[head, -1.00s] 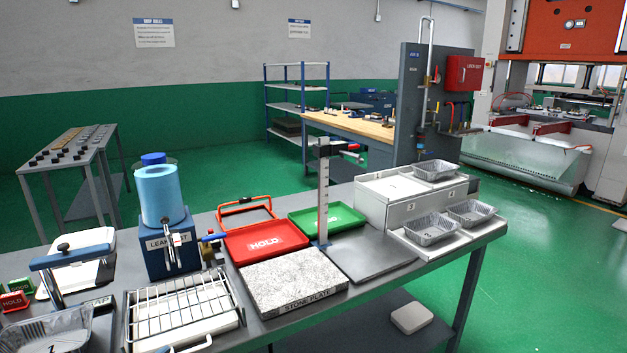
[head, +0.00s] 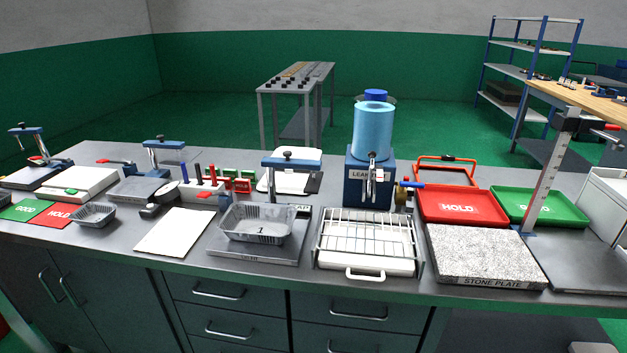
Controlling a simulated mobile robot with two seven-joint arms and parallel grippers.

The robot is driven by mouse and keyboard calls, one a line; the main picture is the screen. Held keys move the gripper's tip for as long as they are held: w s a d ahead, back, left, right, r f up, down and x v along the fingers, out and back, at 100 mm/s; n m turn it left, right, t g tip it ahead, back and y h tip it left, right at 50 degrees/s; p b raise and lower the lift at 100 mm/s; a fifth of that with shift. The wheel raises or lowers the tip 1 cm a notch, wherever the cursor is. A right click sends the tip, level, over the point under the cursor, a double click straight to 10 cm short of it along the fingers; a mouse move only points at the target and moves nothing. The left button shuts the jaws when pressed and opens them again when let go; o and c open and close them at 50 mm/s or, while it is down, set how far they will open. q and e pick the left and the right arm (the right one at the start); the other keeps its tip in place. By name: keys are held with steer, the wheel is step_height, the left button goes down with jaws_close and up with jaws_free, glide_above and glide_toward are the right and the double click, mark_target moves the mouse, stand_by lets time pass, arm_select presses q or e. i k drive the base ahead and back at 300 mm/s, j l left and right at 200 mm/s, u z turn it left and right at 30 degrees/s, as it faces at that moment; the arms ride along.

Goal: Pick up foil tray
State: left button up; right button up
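Two foil trays show on the long grey workbench in the head view. One foil tray (head: 258,229), with a mark like "1" inside, sits on a flat grey plate (head: 230,249) under a blue clamp arm (head: 291,163), near the bench middle. A smaller-looking foil tray (head: 92,215) sits farther left, beside a red card marked HOLD. Both trays look upright and empty. Neither of my grippers is in view.
A wire rack on a white pan (head: 366,243) stands right of the middle tray. A white sheet (head: 174,232) lies to its left. A blue leak-test cylinder (head: 373,130) stands behind. Red HOLD (head: 458,207) and green trays (head: 540,207) and a stone plate (head: 485,256) are at right.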

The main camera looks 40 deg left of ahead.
mark_target(265, 222)
steer(key=u, duration=1.35)
